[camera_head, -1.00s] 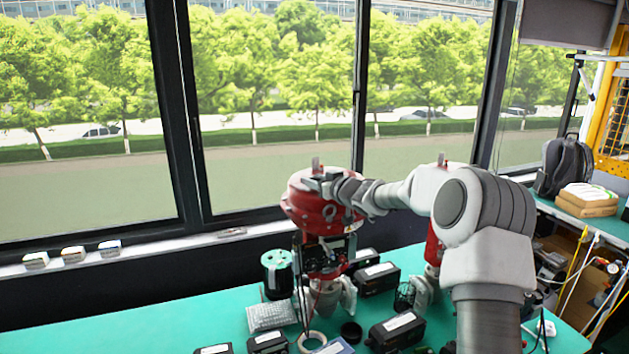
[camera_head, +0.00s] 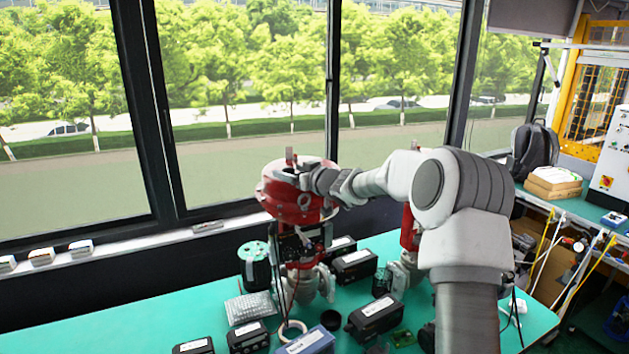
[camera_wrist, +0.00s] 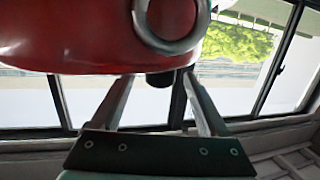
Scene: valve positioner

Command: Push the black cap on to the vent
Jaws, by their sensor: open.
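The red valve actuator (camera_head: 292,205) stands upright on a pale valve body. It fills the top of the wrist view (camera_wrist: 80,40), with a grey ring on it. A small black round piece (camera_wrist: 160,79), which looks like the black cap, shows at the red body's lower edge in the wrist view. My gripper (camera_wrist: 158,75) is open, with one finger on each side of this piece; I cannot tell whether they touch it. In the head view my gripper (camera_head: 303,178) is at the actuator's top. The vent is not visible, and I cannot tell whether the cap is seated.
The green table (camera_head: 120,325) carries black boxes (camera_head: 355,264), a bubble-wrap sheet (camera_head: 248,307), a white tape ring (camera_head: 291,330) and a green-topped black can (camera_head: 255,265). A second red valve (camera_head: 409,230) stands to the right, partly behind my arm. The table's left end is clear.

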